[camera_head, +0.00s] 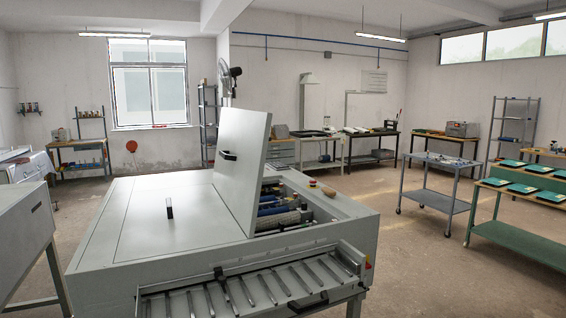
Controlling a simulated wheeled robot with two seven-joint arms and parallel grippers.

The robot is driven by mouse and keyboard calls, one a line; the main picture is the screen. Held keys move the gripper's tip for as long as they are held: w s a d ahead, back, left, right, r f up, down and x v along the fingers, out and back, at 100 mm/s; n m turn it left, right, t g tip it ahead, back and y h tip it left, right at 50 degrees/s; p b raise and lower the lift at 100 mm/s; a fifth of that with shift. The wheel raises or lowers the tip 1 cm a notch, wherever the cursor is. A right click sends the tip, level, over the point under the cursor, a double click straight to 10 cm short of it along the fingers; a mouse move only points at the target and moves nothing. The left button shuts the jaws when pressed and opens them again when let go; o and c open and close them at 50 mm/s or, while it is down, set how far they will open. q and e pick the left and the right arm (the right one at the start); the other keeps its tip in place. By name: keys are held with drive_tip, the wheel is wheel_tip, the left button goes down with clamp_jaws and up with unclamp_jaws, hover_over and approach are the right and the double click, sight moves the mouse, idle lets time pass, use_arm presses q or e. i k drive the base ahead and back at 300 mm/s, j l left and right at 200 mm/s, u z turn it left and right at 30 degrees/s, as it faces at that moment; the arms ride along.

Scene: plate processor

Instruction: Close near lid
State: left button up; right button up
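The plate processor is a large light-grey machine (105,262) in front of me. One of its lids (246,165) stands raised, nearly upright and tilted slightly, with a black handle (228,155) on its left face. The opening beside it shows rollers (278,219) and blue and dark parts inside. Another flat panel (150,225) to the left lies level with the top and has a black upright handle (169,207). Neither of my grippers can be made out in the view.
A slatted metal rack (250,289) juts from the machine's front. A red button (368,263) sits on its right corner. A grey cart (437,183) and a green shelf table with plates (520,227) stand right. Open floor (420,265) lies between.

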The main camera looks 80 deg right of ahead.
sight(243, 138)
drive_tip(key=z, duration=2.4)
